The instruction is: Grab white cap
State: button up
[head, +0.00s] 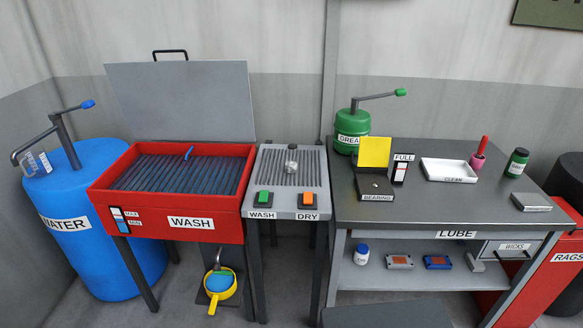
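I cannot clearly make out a white cap. A small white bottle with a blue top (361,257) stands on the lower shelf of the LUBE bench (445,210). A green jar with a dark lid (517,164) stands on the bench top at the right. My gripper is not in view.
The red WASH basin (190,225) has its lid raised, beside the blue WATER drum (85,215). The bench holds a green grease pump (352,125), an open BEARING box (376,186), a white CLEAN tray (447,178) and a red-handled tool (480,152). The bench's front middle is clear.

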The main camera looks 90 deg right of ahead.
aim_at(290, 166)
jog(key=z, duration=0.05)
jog(key=k, duration=1.8)
jog(key=z, duration=0.95)
jog(key=i, duration=1.05)
jog(key=u, duration=0.05)
